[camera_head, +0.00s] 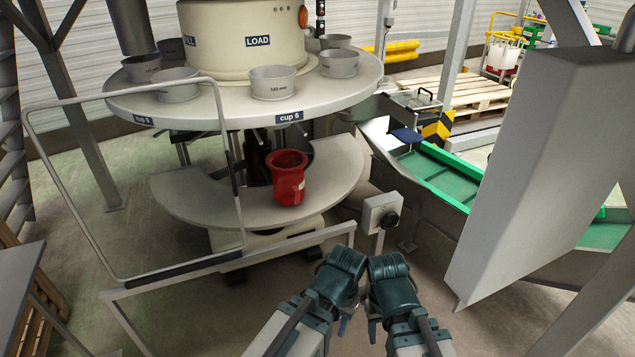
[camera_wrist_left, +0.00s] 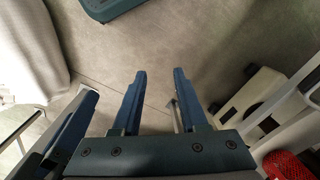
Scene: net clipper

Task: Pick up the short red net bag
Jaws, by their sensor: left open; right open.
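The short red net bag (camera_head: 288,184) stands upright, its mouth flared open and a pale tag on its side. It is on the curved grey shelf (camera_head: 184,200) below the round table. In the left wrist view part of a red mesh thing, likely the same bag (camera_wrist_left: 289,166), shows in the lower right corner. My left gripper (camera_wrist_left: 160,74) is open and empty over bare floor, apart from the bag. In the head view my right gripper (camera_head: 372,327) is low in front of the shelf, beside the left one and away from the bag; its fingers are mostly hidden.
A thin grey guard frame (camera_head: 240,218) stands left of the bag, with a rail along the shelf's front. The round table (camera_head: 220,112) with several grey cups overhangs the shelf. A control box (camera_head: 380,211) stands right, and a large grey panel (camera_head: 545,165) beyond it.

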